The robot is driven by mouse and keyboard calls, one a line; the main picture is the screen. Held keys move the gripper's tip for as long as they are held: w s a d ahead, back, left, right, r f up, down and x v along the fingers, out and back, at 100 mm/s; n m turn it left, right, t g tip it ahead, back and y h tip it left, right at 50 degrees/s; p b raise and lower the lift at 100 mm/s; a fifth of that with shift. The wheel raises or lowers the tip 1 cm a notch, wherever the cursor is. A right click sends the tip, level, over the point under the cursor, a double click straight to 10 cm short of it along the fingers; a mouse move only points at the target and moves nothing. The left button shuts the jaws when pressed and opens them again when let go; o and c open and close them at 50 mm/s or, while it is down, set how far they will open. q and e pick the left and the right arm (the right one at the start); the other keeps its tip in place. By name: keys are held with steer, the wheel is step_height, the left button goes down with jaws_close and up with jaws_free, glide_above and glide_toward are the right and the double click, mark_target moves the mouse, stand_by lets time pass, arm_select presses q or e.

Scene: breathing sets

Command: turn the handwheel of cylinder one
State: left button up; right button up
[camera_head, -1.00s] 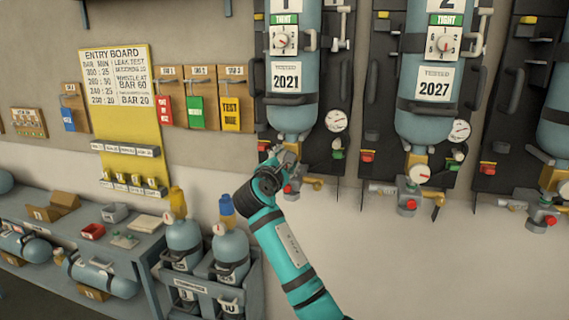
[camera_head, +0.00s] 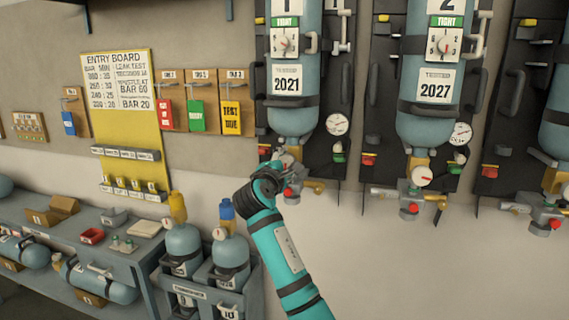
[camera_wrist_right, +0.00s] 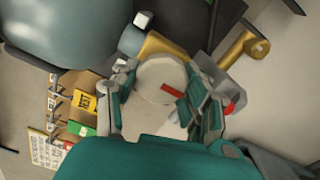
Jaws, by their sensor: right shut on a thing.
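Cylinder one (camera_head: 293,105) is a blue-grey bottle strapped upright to a dark wall plate, with a label 2021. Its valve hangs below it, with a red knob (camera_head: 288,192) and a brass outlet (camera_head: 314,187). My right gripper (camera_head: 285,160) is at this valve and hides much of it in the head view. In the right wrist view the handwheel (camera_wrist_right: 158,74) is a pale round disc with a red mark, held between the two fingers of my right gripper (camera_wrist_right: 158,98). My left gripper is out of view.
Cylinder two (camera_head: 430,105) hangs to the right, with its own valve and pale dial (camera_head: 421,175). A pressure gauge (camera_head: 337,124) is beside cylinder one. Two bottles stand in a rack (camera_head: 205,294) below left. The wall below the valves is bare.

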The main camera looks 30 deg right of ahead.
steer(key=o, duration=1.2)
steer(key=v, duration=1.2)
